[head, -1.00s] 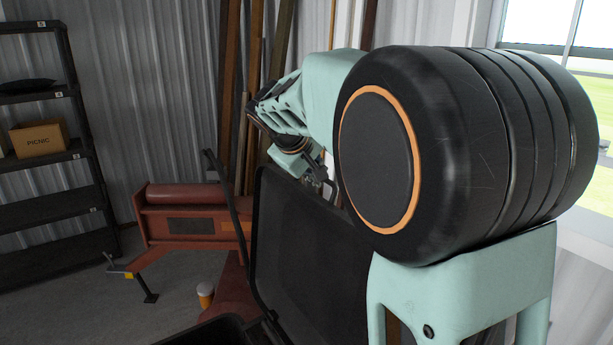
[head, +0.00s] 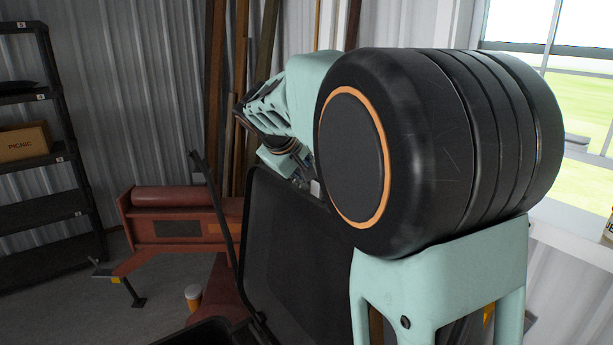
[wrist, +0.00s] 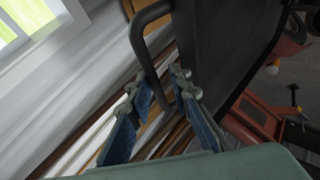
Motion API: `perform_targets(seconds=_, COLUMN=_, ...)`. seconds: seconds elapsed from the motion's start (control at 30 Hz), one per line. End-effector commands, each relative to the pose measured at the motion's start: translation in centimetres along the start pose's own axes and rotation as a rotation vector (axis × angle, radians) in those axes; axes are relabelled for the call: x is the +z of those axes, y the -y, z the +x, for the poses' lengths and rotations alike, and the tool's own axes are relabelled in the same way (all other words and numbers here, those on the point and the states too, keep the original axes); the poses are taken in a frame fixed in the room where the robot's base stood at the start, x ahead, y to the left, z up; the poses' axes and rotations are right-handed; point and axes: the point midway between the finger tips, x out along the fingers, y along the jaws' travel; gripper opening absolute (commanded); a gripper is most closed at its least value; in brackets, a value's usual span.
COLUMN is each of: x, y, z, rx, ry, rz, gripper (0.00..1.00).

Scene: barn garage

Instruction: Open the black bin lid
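The black bin lid (head: 290,245) stands raised, close to upright, above the dark bin (head: 208,332), whose rim shows only at the bottom edge of the head view. In the wrist view the lid (wrist: 232,45) fills the upper right, and a dark bar handle (wrist: 142,52) loops down from it. My gripper (wrist: 160,88) is open, its two blue-padded fingers apart, with the handle's end between or just in front of them. I cannot tell whether they touch. In the head view my gripper is at the lid's top edge, mostly hidden by the lid and my arm.
A red machine (head: 180,225) stands left of the lid, with an orange-and-white cup (head: 193,297) near it. A black shelf (head: 45,160) holding a picnic box (head: 24,142) is at far left. Wooden planks (head: 240,90) lean on the metal wall behind. A window is at right.

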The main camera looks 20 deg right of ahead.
Motion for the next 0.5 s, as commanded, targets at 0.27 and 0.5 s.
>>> perform_targets(seconds=0.27, x=0.0, y=0.1, z=0.0, rx=-0.002, ry=0.000, rz=0.000, gripper=0.27)
perform_targets(seconds=0.5, x=-0.1, y=0.1, z=-1.7, rx=-0.001, ry=-0.004, rz=0.000, gripper=0.27)
